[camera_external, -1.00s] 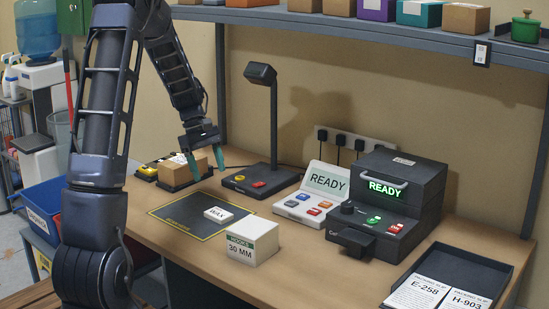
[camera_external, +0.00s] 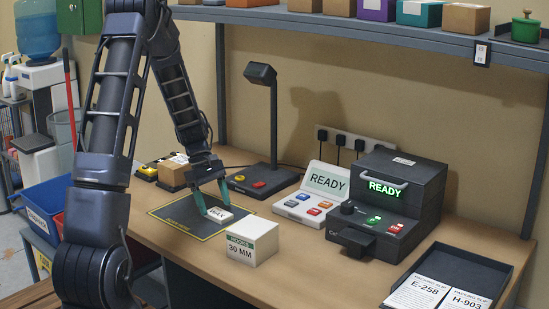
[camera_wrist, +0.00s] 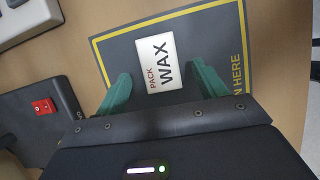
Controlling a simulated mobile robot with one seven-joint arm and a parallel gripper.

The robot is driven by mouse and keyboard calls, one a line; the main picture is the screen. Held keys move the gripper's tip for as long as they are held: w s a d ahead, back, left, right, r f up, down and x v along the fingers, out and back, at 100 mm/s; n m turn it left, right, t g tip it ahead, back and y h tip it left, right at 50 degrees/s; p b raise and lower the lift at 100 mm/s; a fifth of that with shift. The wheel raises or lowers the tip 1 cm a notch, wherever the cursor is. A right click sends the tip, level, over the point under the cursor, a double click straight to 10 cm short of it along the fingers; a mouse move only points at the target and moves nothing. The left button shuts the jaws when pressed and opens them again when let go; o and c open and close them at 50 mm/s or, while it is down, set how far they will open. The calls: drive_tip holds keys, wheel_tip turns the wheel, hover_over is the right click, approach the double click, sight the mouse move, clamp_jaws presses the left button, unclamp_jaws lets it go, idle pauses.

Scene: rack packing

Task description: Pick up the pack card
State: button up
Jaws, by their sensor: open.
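The pack card (camera_external: 218,214) is a small white block marked "WAX". It lies on the dark mat (camera_external: 172,219) with a yellow border. In the wrist view the card (camera_wrist: 171,62) reads "PACK WAX" and lies ahead of and between my two green fingers. My gripper (camera_external: 214,205) is open and low over the mat, its fingertips close to the card. In the wrist view my gripper (camera_wrist: 163,88) spans the card with a finger on each side. I cannot tell whether the fingers touch it.
A white hooks box (camera_external: 252,243) stands just right of the mat. A lamp stand (camera_external: 262,183) with buttons is behind. A brown box (camera_external: 173,171) is at the back left. The dark machine (camera_external: 390,205) and a slip tray (camera_external: 462,272) are at the right.

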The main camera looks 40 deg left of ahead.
drive_tip(key=shift+x, duration=0.95)
drive_tip(key=c, duration=1.1)
drive_tip(key=shift+o, duration=0.2)
